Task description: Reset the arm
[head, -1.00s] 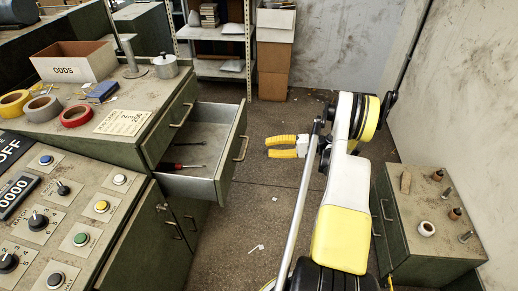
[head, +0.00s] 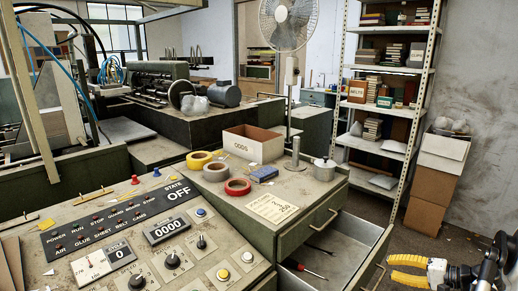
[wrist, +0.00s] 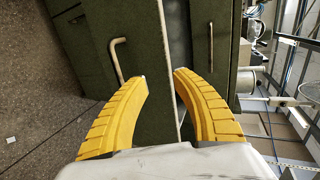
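My gripper (head: 391,270) shows at the lower right of the head view, with yellow fingers pointing left, right of the pulled-out drawer (head: 352,262). In the wrist view the two curved yellow fingers of my gripper (wrist: 161,76) are apart with nothing held between them. A green front with a metal handle (wrist: 118,60) shows beyond the fingertips. Part of my arm shows at the right edge of the head view; the rest is out of frame.
The control panel (head: 120,225) reads OFF and 0000. On the green cabinet are tape rolls (head: 215,171), an ODDS box (head: 252,145) and a lidded metal pot (head: 325,169). A shelf rack (head: 390,90) and cardboard boxes (head: 438,180) stand behind. Floor shows right of the drawer.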

